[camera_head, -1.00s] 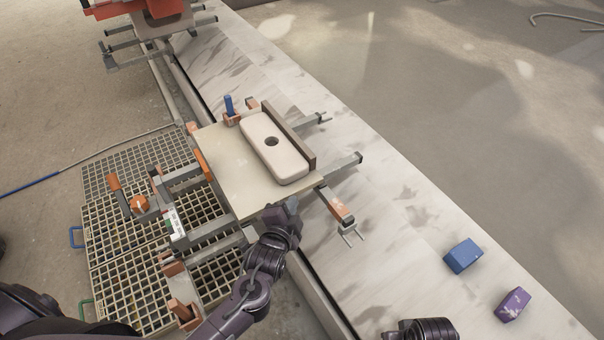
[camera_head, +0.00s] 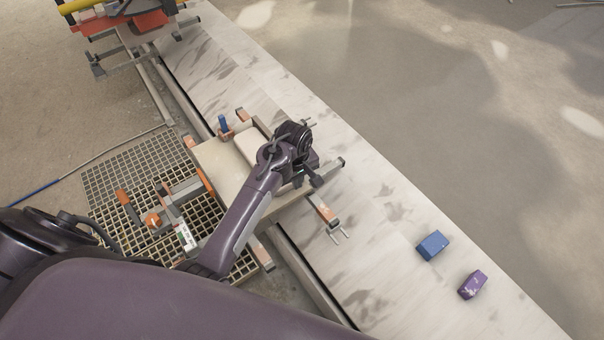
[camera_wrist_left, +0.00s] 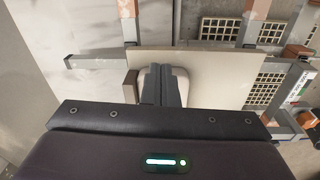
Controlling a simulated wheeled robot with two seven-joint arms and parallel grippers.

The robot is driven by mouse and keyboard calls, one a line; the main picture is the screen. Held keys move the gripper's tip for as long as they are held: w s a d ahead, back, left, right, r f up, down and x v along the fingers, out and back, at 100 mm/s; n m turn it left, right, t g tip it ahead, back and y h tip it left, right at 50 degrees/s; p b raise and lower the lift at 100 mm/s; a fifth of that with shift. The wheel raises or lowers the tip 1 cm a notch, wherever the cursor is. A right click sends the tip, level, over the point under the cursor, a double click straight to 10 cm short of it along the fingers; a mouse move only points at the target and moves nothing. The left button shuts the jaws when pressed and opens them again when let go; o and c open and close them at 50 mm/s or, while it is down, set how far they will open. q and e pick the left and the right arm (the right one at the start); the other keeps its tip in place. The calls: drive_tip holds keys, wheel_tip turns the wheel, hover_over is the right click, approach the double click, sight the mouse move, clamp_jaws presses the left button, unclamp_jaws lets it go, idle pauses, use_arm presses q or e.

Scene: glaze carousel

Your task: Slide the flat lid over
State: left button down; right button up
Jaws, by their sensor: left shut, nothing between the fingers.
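The flat lid, a pale block with rounded corners, lies on a cream board (camera_head: 215,164) on the cart. In the head view only the far part of the lid (camera_head: 246,145) shows; my left arm covers the rest, including its hole. My left gripper (camera_head: 312,178) is over the near right end of the board, its fingertips hard to make out. In the left wrist view the shut, empty fingers (camera_wrist_left: 163,84) lie across the lid (camera_wrist_left: 183,82), hiding its middle. I cannot tell whether they touch it. My right gripper is out of view.
A brown strip (camera_wrist_left: 130,86) stands along one side of the lid. Clamp bars with orange ends (camera_head: 322,208) stick out around the board. A blue block (camera_head: 432,245) and a purple block (camera_head: 472,285) lie on the pale floor strip, right. Grating (camera_head: 135,170) lies left.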

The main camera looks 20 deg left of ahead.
use_arm(q)
drive_tip(key=shift+n+g, duration=0.4)
drive_tip(key=shift+n, duration=0.3)
drive_tip(key=a+f, duration=0.1)
drive_tip(key=f, duration=0.1)
drive_tip(key=w+f, duration=0.1)
drive_tip(key=f, duration=0.2)
drive_tip(key=a+f, duration=0.1)
drive_tip(key=f, duration=0.2)
drive_tip(key=shift+w+a+f, duration=0.25)
drive_tip(key=shift+w+a, duration=0.05)
drive_tip(key=shift+w, duration=0.1)
drive_tip(key=shift+w+a, duration=0.15)
drive_tip(key=shift+a, duration=0.15)
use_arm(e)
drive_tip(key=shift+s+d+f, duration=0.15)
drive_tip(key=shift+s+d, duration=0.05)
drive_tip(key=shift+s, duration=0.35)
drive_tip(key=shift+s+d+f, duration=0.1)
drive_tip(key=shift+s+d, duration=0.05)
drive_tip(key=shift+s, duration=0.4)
use_arm(q)
drive_tip(key=shift+w+a, duration=0.6)
drive_tip(key=shift+a, duration=0.35)
drive_tip(key=shift+s, duration=0.1)
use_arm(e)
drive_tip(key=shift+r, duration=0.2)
